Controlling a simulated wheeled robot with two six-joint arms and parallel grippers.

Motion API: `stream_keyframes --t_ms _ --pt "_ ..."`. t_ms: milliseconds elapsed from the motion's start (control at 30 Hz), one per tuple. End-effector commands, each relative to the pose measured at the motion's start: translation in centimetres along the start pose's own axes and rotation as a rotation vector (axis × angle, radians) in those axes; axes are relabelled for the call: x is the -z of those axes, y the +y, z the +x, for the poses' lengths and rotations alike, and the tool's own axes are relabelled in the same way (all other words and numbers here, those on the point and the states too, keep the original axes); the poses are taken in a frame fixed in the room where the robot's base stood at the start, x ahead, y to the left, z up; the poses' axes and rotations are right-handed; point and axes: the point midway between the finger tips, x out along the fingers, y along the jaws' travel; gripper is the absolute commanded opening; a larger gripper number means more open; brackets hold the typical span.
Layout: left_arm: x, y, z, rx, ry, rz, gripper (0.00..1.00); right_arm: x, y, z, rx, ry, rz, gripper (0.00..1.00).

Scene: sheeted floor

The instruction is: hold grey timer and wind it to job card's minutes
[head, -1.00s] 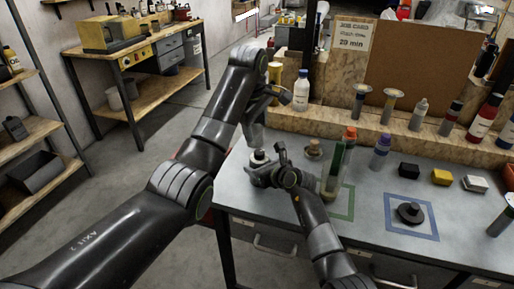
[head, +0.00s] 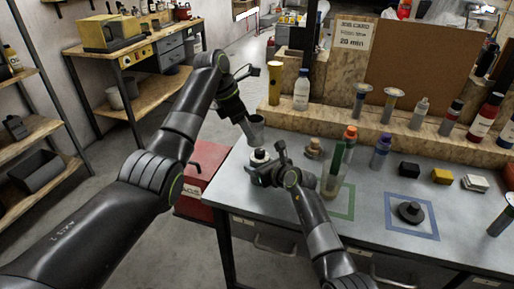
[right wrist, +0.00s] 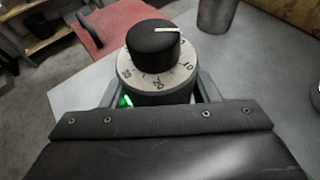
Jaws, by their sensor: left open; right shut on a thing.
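The grey timer (head: 259,160) stands near the left end of the grey bench. It has a black knob (right wrist: 154,42) with a white pointer line and a pale numbered dial (right wrist: 160,75). The line points right in the right wrist view, and a green light glows below the dial. My right gripper (head: 263,174) is shut around the timer's body. My left gripper (head: 241,112) is open and empty, above and slightly left of the timer, apart from it. The job card (head: 353,34) on the back board reads 20 min.
A grey cup (head: 255,129) stands just behind the timer and also shows in the right wrist view (right wrist: 216,14). A red cabinet (head: 196,187) lies beyond the bench's left edge.

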Motion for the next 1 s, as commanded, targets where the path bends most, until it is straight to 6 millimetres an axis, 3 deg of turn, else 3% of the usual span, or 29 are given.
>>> stream_keyframes --t_ms 200,400,600,933,1000 --pt "0.1 -0.1 4.9 0.005 0.002 -0.001 0.52 0.0 0.0 0.0 0.0 0.0 0.0 0.28" --pt "0.0 -0.1 7.7 0.002 0.001 0.001 0.52 0.0 0.0 0.0 0.0 0.0 0.0 0.28" --pt "0.1 0.0 8.9 0.0 0.001 0.001 0.52 0.0 0.0 0.0 0.0 0.0 0.0 0.28" --pt "0.0 0.0 9.1 -0.001 0.001 0.002 0.52 0.0 0.0 0.0 0.0 0.0 0.0 0.28" --pt "0.0 0.0 9.1 -0.001 0.001 0.002 0.44 0.0 0.0 0.0 0.0 0.0 0.0 0.28"
